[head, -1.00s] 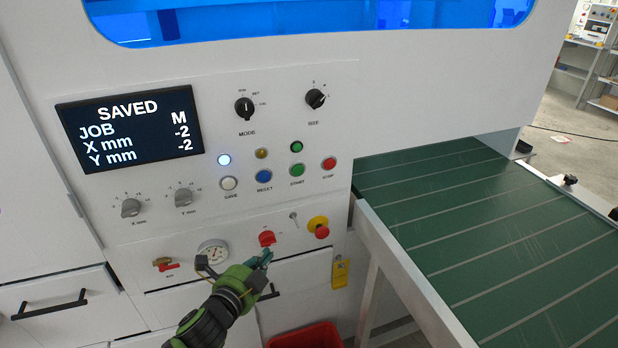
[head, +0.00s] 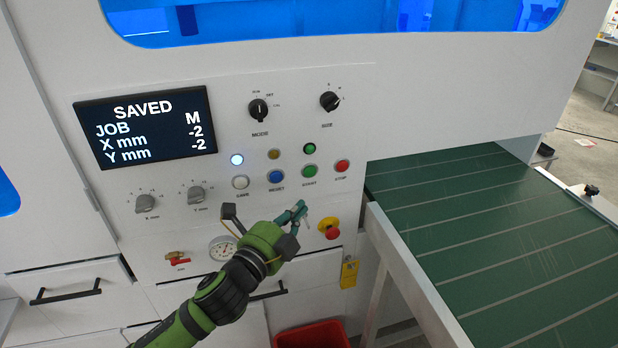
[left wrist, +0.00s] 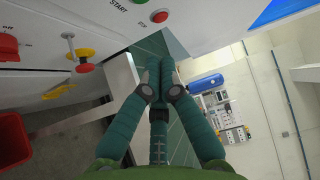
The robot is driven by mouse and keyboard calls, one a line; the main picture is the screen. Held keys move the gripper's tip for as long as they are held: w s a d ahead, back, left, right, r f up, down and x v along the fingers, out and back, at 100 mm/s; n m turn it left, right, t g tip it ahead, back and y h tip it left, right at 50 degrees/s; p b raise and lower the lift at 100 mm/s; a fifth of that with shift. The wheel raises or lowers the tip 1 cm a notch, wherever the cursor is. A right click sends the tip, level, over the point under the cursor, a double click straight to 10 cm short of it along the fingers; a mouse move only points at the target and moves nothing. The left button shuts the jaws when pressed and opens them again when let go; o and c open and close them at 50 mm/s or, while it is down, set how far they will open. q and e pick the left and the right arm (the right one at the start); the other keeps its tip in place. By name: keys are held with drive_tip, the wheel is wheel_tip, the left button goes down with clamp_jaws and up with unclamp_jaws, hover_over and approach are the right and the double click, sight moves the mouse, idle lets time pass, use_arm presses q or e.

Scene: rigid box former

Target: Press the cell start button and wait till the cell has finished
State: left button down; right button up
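The green start button (head: 309,171) sits on the white control panel (head: 345,200), left of the red stop button (head: 342,166). In the left wrist view the red stop button (left wrist: 159,16) is at the top, with part of the green start button (left wrist: 140,1) at the edge. The display (head: 147,128) reads SAVED, JOB M, X mm -2, Y mm -2. My left gripper (head: 298,208) is below the start button, apart from it. In the left wrist view its fingers (left wrist: 164,62) are together with nothing visible between them. My right gripper is out of view.
A red emergency stop on a yellow base (head: 331,228) is close right of my left gripper. The green conveyor (head: 490,230) runs out on the right behind a metal rail. A yellow padlock (head: 349,272) and red bin (head: 312,336) are below.

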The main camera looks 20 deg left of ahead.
sight(310, 171)
use_arm(q)
drive_tip(key=w+p, duration=0.1)
drive_tip(key=w, duration=0.2)
drive_tip(key=w+p, duration=0.1)
drive_tip(key=w, duration=0.3)
drive_tip(key=w+p, duration=0.1)
drive_tip(key=w, duration=0.2)
drive_tip(key=shift+w+a, duration=0.3)
drive_tip(key=shift+a, duration=0.1)
